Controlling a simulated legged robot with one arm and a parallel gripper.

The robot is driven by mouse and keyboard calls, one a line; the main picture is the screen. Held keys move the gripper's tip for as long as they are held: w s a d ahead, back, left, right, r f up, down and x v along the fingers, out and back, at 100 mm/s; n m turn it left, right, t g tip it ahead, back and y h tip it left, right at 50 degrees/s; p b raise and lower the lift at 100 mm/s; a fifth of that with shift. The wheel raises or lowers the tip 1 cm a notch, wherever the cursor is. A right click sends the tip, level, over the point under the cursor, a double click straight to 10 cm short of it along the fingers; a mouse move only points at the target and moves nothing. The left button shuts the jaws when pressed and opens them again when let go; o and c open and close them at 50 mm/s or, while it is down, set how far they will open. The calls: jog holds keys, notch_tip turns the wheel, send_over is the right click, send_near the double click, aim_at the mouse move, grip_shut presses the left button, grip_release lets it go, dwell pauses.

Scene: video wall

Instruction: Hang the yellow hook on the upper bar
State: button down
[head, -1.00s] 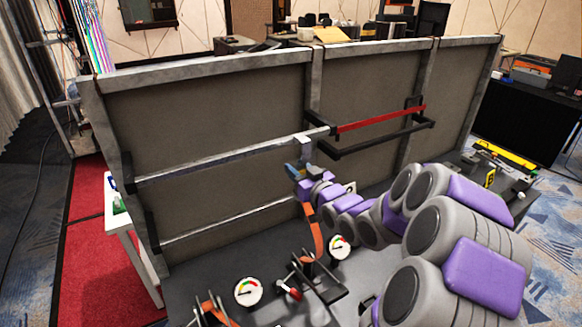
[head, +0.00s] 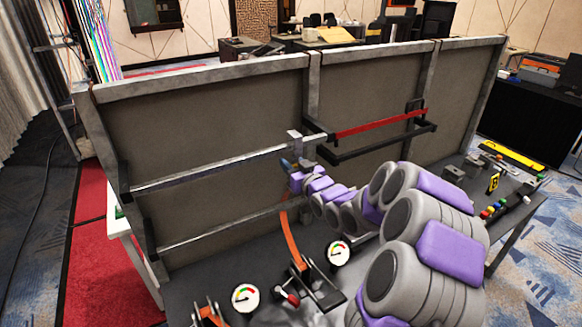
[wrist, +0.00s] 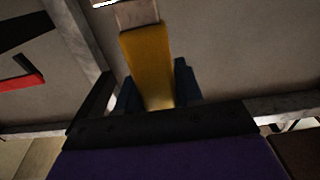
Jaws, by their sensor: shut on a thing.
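The yellow hook (wrist: 150,65) stands upright between the dark jaws of my gripper (wrist: 152,98) in the wrist view, with a pale upper end. In the head view my gripper (head: 295,165) is just below the upper bar (head: 220,169), near that bar's right end. A pale grey piece above the jaws, seemingly the hook's upper end (head: 294,140), overlaps the bar and its top shows above it. I cannot tell whether it touches the bar or is over it. The yellow part is not clear in the head view.
A lower bar (head: 220,231) runs below on the same grey panel (head: 215,115). A red bar (head: 385,122) and black bracket (head: 375,145) stick out at right. An orange strap (head: 291,240), dial gauges (head: 245,297) and clamps are below my arm.

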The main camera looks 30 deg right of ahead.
jog(key=shift+w+f+b, duration=0.2)
jog(key=shift+w+f, duration=0.15)
jog(key=shift+f, duration=0.35)
jog(key=shift+w+f+b, duration=0.2)
jog(key=shift+w+f, duration=0.1)
jog(key=shift+f, duration=0.35)
jog(key=c, duration=1.2)
grip_release()
jog(key=shift+a, duration=0.2)
jog(key=o, duration=0.3)
jog(key=shift+a+r, duration=0.15)
jog(key=shift+a, duration=0.4)
jog(key=shift+o, duration=1.3)
jog(key=shift+a, duration=0.2)
jog(key=s+d+b, duration=0.1)
jog(key=s+b, duration=0.7)
jog(key=s, duration=0.9)
jog(key=shift+s+d+b, duration=0.15)
jog(key=shift+d+b, duration=0.05)
jog(key=shift+b, duration=0.15)
